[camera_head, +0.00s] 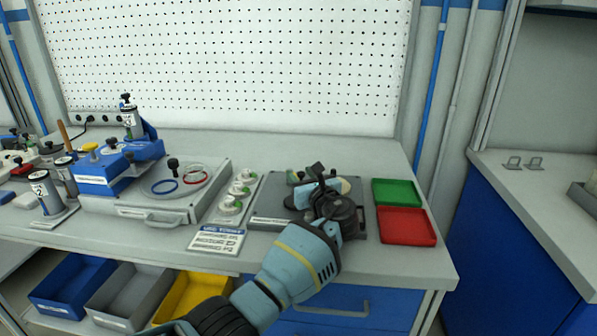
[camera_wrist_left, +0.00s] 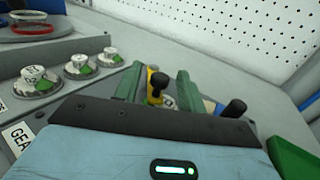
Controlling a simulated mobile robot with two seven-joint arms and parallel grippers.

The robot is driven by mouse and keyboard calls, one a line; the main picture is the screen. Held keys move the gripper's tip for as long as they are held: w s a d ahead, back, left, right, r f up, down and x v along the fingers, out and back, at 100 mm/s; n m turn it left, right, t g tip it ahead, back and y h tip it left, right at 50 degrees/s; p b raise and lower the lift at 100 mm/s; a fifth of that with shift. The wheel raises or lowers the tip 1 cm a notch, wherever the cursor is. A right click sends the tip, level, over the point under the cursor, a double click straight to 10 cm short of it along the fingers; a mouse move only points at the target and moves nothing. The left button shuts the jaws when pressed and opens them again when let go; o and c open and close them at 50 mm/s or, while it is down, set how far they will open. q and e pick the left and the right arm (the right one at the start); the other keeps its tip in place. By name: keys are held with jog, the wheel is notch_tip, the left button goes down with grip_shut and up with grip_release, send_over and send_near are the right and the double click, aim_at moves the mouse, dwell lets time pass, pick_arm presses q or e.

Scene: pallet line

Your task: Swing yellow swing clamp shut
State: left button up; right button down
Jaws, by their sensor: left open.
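The yellow swing clamp (camera_wrist_left: 152,76) shows in the left wrist view as a small yellow part with a black knob. It stands between the two green fingers of my left gripper (camera_wrist_left: 158,86). The fingers are apart, and I cannot tell whether either touches the clamp. In the head view my left gripper (camera_head: 318,178) is over the grey fixture plate (camera_head: 268,222) and hides most of what stands on it, including the clamp. How far the clamp is swung cannot be told. My right gripper is in neither view.
A second black knob (camera_wrist_left: 235,107) stands right of the fingers. Several white round dials (camera_head: 236,192) line the plate's left side. A green tray (camera_head: 397,192) and a red tray (camera_head: 406,226) lie to its right. A blue fixture (camera_head: 118,167) stands farther left.

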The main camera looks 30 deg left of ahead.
pick_arm(q)
jog(key=v, duration=0.4)
jog(key=shift+d, duration=0.1)
jog(key=shift+s+d, duration=0.4)
jog(key=shift+d, duration=0.1)
